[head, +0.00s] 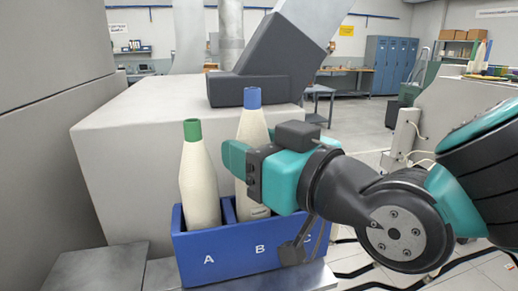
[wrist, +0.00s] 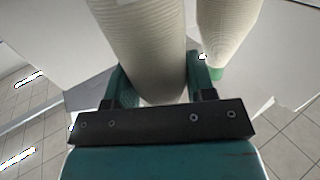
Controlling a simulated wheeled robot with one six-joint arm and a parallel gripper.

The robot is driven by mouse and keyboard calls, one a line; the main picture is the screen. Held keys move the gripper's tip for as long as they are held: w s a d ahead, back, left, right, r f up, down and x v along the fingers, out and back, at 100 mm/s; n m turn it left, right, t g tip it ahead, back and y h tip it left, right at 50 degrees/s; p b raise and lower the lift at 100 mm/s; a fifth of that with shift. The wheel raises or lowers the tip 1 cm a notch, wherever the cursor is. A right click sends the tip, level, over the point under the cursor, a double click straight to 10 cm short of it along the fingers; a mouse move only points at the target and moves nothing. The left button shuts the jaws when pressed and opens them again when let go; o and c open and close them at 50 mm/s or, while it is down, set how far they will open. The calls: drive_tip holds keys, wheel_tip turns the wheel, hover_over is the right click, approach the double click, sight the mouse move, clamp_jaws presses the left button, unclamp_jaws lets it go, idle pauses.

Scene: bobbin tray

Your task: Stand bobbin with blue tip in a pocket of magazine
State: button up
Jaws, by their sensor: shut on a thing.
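The bobbin with the blue tip (head: 252,120) is upright in the head view, over or in the pocket marked B of the blue magazine (head: 222,262). Its tip is higher than the green one beside it. Its foot is hidden by the front wall, so I cannot tell how deep it is. My gripper (head: 238,160) is shut on its cream body from the right. In the wrist view the body (wrist: 145,50) is between both fingers.
A bobbin with a green tip (head: 200,180) stands in pocket A, close left of my gripper; it also shows in the wrist view (wrist: 228,30). Pocket C is partly hidden by my arm. A grey machine block (head: 130,150) stands behind.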

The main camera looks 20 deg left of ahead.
drive_tip(key=shift+f+b, duration=1.35)
drive_tip(key=shift+f, duration=0.15)
drive_tip(key=o, duration=1.1)
drive_tip(key=shift+d, duration=0.1)
